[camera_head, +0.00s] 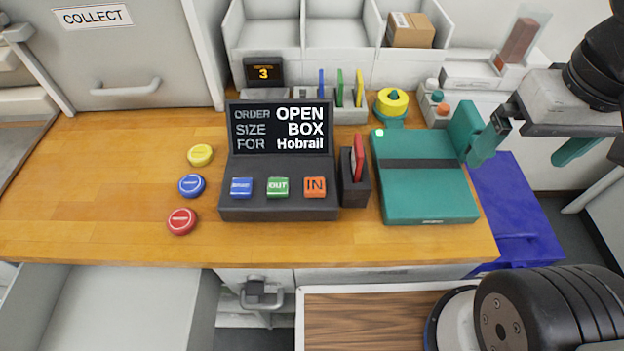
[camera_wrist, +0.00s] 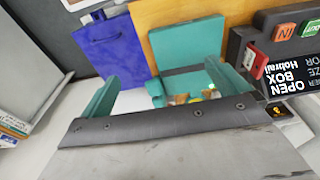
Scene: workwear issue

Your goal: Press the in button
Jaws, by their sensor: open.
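The orange IN button (camera_head: 315,187) is the rightmost of three on the dark sloped console (camera_head: 270,208), beside the green OUT button (camera_head: 278,187) and a blue button (camera_head: 241,188). The screen (camera_head: 280,128) above reads "ORDER SIZE FOR" and "OPEN BOX Hobrail". In the wrist view, the IN button (camera_wrist: 285,31) appears at the upper right, upside down. My gripper (camera_head: 528,144) is open, with teal fingers, at the right of the counter. It is well right of the console and apart from the button. Its fingers (camera_wrist: 160,90) have no object held between them.
A teal flat case (camera_head: 428,205) with a dark band lies between console and gripper. A black holder (camera_head: 354,190) with a red item stands right of the console. Yellow, blue and red round buttons (camera_head: 181,221) sit left. A blue bag (camera_head: 515,215) hangs at the counter's right end.

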